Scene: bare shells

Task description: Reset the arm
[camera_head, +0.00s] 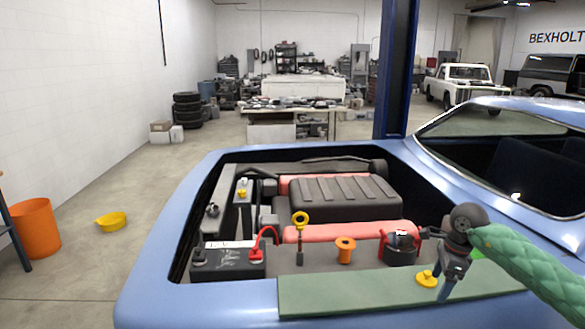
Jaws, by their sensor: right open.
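My right arm (530,272), in a green quilted sleeve, comes in from the right. My right gripper (446,284) is open and points down over the green fender mat (350,293) at the car's near edge. A yellow cap (427,278) lies on the mat just left of the gripper, and I see nothing held. Whether the fingertips touch the mat is unclear. My left gripper is not in view.
The blue car's (160,270) open engine bay holds a black battery (228,264) with a red clamp, a yellow-ringed dipstick (301,220), an orange cap (345,250) and a dark red-based part (400,248). A blue post (395,75) stands behind. An orange bucket (36,228) stands left.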

